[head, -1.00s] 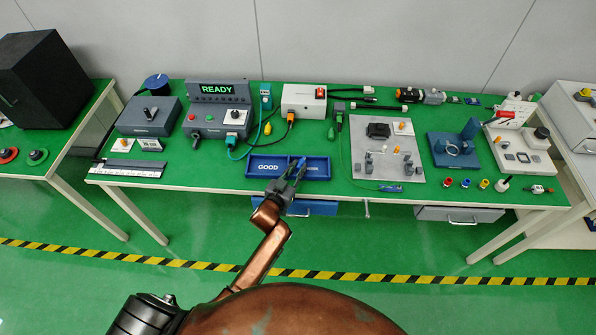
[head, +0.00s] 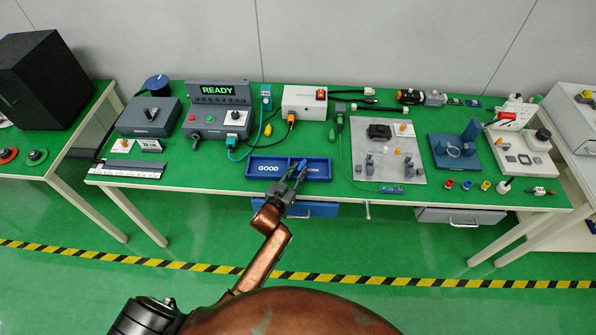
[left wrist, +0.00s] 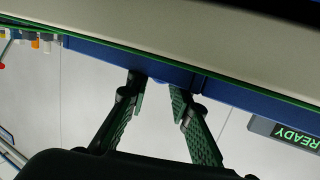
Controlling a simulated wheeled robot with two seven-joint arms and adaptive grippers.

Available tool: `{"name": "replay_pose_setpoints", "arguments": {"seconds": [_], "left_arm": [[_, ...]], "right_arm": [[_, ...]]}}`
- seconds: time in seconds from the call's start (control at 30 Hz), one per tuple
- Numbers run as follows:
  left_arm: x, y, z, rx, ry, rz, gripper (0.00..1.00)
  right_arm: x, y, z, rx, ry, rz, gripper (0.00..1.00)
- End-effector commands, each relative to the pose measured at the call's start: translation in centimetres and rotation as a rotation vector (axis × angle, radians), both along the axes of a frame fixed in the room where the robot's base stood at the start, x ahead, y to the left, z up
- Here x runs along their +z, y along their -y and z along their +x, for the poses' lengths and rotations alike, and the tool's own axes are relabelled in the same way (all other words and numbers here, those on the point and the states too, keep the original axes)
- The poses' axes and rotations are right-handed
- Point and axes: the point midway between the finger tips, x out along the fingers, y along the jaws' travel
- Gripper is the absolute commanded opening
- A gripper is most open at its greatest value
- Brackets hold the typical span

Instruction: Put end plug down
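My left gripper (head: 297,171) is at the front edge of the blue two-part tray (head: 262,178), over the right compartment. In the left wrist view its two dark fingers (left wrist: 157,92) stand apart with a gap between the tips. I see nothing held between them; a blue strip crosses just beyond the tips. No part is clearly recognisable as the end plug. Small coloured caps, red (head: 449,184), yellow (head: 485,186) and others, stand at the table's front right. The left compartment reads GOOD and looks empty; the gripper partly hides the right one. My right gripper is not in view.
Behind the tray stand a control box with a READY display (head: 217,90) and a white box (head: 304,99) with cables. A grey fixture plate (head: 363,150) lies right of the tray. Bare green table lies left of the tray.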

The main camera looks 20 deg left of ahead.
Motion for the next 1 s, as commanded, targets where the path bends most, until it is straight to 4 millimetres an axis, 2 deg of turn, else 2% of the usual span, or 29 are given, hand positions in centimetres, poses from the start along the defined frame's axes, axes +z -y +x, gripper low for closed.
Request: {"name": "replay_pose_setpoints", "arguments": {"seconds": [0.03, 0.37, 0.53, 0.8, 1.0], "left_arm": [[-2.4, 0.0, -0.6, 0.004, -0.045, 0.002, 0.27], [-2.4, 0.1, -0.6, 0.002, -0.045, 0.002, 0.27], [-0.7, 0.1, -0.7, 0.002, -0.042, 0.003, 0.27], [0.1, -0.9, -6.5, 0.008, -0.043, 0.002, 0.27], [1.0, -1.1, -10.1, 0.007, -0.036, 0.003, 0.27]], "right_arm": [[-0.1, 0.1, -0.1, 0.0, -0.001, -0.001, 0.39], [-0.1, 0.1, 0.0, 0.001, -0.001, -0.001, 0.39], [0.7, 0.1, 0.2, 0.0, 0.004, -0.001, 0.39], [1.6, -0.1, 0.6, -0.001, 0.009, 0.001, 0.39], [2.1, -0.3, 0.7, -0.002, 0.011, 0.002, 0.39]]}}
